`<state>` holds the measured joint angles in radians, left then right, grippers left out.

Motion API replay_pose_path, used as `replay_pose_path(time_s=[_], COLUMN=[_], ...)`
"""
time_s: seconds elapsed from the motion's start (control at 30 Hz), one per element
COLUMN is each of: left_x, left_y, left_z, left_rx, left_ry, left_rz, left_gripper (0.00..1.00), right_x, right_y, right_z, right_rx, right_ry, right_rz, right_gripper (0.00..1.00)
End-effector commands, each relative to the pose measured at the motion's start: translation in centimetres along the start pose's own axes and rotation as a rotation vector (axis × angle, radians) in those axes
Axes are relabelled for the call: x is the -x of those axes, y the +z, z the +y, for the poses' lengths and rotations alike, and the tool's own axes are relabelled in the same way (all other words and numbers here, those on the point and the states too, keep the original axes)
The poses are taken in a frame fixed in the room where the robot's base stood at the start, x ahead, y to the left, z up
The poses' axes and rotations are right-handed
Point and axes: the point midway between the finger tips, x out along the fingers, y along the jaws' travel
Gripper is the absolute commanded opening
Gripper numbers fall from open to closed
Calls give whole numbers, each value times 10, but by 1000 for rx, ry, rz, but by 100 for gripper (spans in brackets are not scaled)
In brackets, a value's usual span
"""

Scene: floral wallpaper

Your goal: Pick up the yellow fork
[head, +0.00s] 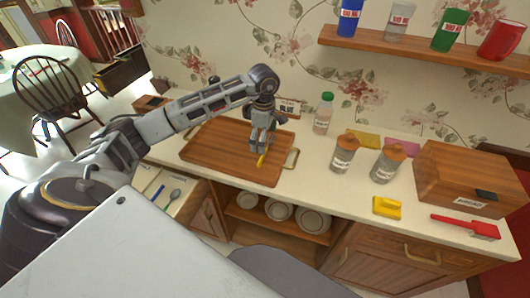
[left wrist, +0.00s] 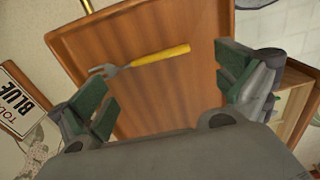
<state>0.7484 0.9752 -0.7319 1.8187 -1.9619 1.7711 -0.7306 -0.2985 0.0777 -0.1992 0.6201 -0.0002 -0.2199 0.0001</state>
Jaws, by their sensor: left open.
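The yellow fork has a yellow handle and grey metal tines. It lies on the wooden tray (head: 215,150), and in the left wrist view the fork (left wrist: 158,57) shows whole, tines to the left. In the head view only part of the yellow handle (head: 261,160) shows below my gripper; the rest is hidden. My left gripper (head: 261,147) is above the tray, over the fork. In the left wrist view my left gripper (left wrist: 165,95) is open, its green-padded fingers wide apart with nothing between them. My right gripper is not in view.
A bottle with a green cap (head: 323,114) stands behind the tray. Two jars (head: 343,155) and a wooden box (head: 470,178) stand to the right, with a yellow sponge-like item (head: 387,207) and red brush (head: 465,227). An open drawer (head: 180,205) sits below left.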

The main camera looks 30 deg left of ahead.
Motion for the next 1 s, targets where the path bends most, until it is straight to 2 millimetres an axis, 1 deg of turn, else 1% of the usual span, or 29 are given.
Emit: replay_pose_path(time_s=[0.03, 0.1, 0.23, 0.37, 0.73, 0.87, 1.0], left_x=[-7, -15, -26, -30, -31, -37, -49], left_y=[0, 0, 0, 0, 0, 0, 0], left_z=[-1, 0, 0, 0, 0, -1, -1], left_rx=[0, 1, 1, 1, 1, 1, 0], left_ry=[-3, -2, -1, 0, 0, -2, -3], left_rz=[0, 0, -1, 0, 0, 0, 0], left_gripper=[100, 100, 100, 100, 100, 100, 100], right_x=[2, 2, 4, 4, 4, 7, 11], right_y=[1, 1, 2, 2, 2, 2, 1], right_z=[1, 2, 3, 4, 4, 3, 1], right_rx=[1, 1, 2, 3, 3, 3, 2], right_ry=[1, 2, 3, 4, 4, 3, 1], right_rz=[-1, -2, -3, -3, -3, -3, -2], right_gripper=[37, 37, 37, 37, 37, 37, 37])
